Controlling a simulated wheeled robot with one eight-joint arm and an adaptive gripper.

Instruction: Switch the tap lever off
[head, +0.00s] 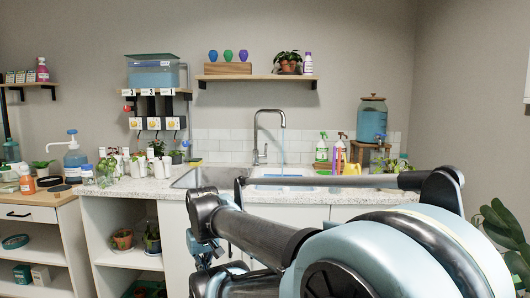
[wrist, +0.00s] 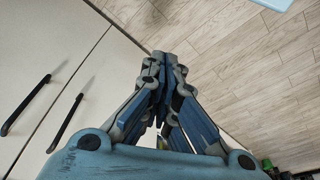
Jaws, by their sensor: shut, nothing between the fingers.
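The chrome tap (head: 256,132) stands behind the sink, with a tall curved spout. A thin bluish stream of water (head: 282,152) falls from the spout. The small tap lever (head: 264,153) is low on the side of the tap body; its exact angle is too small to tell. My gripper (wrist: 163,58) is shut and empty in the wrist view, in front of the cabinet doors and over the floor. It is apart from the tap, which the wrist view does not show. In the head view my arm covers part of the counter front.
The sink (head: 202,177) is set in a speckled counter (head: 135,187). Spray bottles (head: 321,148) and a water dispenser (head: 373,122) stand right of the tap. Small pots stand to its left. A shelf (head: 256,78) hangs above. Cabinet handles (wrist: 66,127) stick out near my gripper.

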